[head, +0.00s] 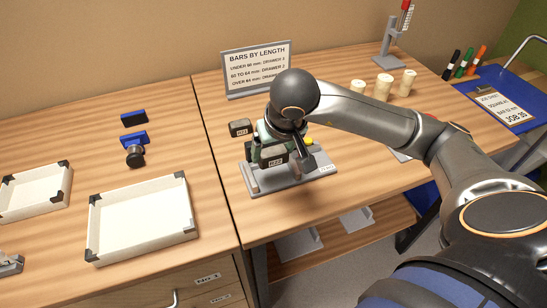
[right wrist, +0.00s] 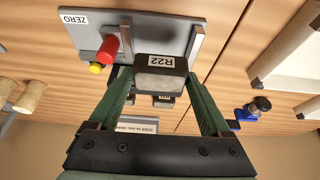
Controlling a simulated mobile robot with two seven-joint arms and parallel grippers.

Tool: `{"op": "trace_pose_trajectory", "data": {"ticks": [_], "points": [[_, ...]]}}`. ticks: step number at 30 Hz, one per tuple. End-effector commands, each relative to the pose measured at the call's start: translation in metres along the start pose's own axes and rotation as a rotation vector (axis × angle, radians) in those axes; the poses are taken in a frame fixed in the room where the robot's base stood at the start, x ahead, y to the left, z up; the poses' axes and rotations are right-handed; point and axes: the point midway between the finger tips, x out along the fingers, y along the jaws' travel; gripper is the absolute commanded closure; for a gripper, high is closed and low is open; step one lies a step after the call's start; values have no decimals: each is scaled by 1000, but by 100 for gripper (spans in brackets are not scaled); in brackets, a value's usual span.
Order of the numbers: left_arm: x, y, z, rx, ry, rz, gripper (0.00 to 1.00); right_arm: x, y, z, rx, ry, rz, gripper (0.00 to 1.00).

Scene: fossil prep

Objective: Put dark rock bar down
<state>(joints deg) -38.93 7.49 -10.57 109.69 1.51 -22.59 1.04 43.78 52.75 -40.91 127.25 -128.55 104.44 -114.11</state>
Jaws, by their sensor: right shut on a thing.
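A dark rock bar with a white R22 label (right wrist: 160,78) sits between the two green fingers of my right gripper (right wrist: 163,108), which is shut on it. In the head view the held bar (head: 276,162) is over the grey measuring fixture (head: 296,180) with the ZERO label. Whether the bar touches the fixture cannot be told. The fixture also shows in the right wrist view (right wrist: 150,30), with a red part and a yellow button. Another dark labelled bar (head: 240,127) is behind my gripper (head: 270,148). My left gripper is not in view.
The BARS BY LENGTH sign (head: 256,69) stands behind the fixture. White trays (head: 143,252) and a blue-and-black tool (head: 134,146) are on the left. Pale cylinders (head: 383,87), a job sheet (head: 503,109) and markers are on the right. Bare wood lies left of the fixture.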

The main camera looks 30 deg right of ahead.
Motion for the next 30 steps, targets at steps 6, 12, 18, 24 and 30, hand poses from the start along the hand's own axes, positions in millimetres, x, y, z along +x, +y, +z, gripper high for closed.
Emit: {"op": "trace_pose_trajectory", "data": {"ticks": [6,12,18,24,30], "points": [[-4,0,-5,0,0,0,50,23,0,10,1,-3,0,85],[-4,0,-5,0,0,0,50,28,0,11,0,2,-1,85],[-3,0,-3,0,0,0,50,29,0,12,1,1,-1,85],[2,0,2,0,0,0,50,34,0,14,1,1,-1,85],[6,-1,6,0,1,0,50,38,0,15,1,2,-1,85]]}}
